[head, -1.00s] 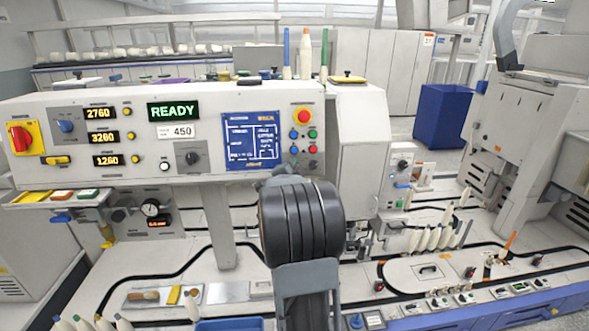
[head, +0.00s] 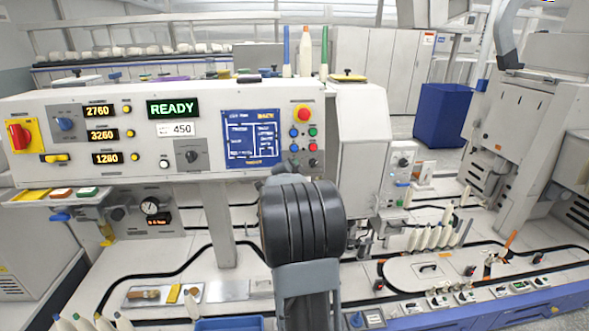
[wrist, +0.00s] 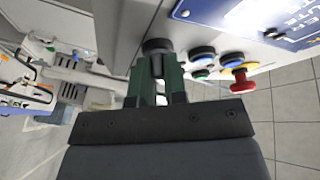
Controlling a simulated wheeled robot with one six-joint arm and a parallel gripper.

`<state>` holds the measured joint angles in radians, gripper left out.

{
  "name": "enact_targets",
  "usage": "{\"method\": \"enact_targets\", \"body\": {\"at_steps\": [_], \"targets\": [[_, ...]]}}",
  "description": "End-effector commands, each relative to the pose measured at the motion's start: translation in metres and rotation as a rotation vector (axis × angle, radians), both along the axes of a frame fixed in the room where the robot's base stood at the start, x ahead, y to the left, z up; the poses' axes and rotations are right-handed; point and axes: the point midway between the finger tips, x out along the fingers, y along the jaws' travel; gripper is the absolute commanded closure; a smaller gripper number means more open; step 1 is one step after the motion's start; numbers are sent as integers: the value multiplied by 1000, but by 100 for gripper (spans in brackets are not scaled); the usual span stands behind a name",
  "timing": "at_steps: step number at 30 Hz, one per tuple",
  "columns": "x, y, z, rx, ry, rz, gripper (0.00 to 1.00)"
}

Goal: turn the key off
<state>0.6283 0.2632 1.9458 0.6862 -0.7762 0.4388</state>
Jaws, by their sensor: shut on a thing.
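My gripper (wrist: 158,68) has its green fingers shut on the key, at a round black key switch (wrist: 157,45) on the grey machine panel in the wrist view. The key itself is mostly hidden between the fingers, so its angle cannot be read. In the head view my own dark arm stands in front of the panel and hides the gripper. The control panel (head: 215,115) shows a green READY display (head: 173,109).
Close beside the fingers are several coloured push buttons (wrist: 203,54) and a red mushroom button (wrist: 242,84). A blue screen (head: 252,138) sits left of the buttons in the head view. White bobbins (head: 430,237) stand on the track at right.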

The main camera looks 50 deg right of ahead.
Motion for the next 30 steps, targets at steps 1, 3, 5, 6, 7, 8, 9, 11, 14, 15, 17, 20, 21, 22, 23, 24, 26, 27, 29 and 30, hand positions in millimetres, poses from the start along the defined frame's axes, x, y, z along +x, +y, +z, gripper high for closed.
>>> {"method": "enact_targets", "body": {"at_steps": [1, 3, 5, 6, 7, 8, 9, 11, 14, 15, 17, 20, 21, 22, 23, 24, 26, 27, 29, 30], "targets": [[0, 0, -4, -15, 10, 4, 100], [0, 0, -6, -42, 33, 12, 100], [0, -1, -7, -71, 56, 21, 100], [0, -1, -7, -95, 75, 28, 100], [-1, -1, -8, -112, 88, 34, 100], [-1, -1, -9, -131, 105, 40, 100], [-1, -1, -9, -158, 128, 48, 100], [-1, -1, -9, -201, 162, 61, 100], [-1, -1, -10, -272, 222, 84, 100], [-1, -1, -10, -302, 246, 93, 100], [-2, -1, -10, -343, 282, 105, 100], [-2, -1, -10, -414, 341, 128, 100], [-2, -1, -10, -440, 365, 138, 100], [-2, -2, -10, -460, 382, 144, 100], [-2, -2, -10, -479, 399, 150, 100], [-2, -2, -9, -505, 420, 158, 100], [-2, -2, -8, -542, 452, 170, 100], [-2, -2, -8, -565, 471, 178, 100], [-2, -2, -7, -596, 499, 188, 100], [-2, -2, -6, -616, 516, 195, 100]]}}
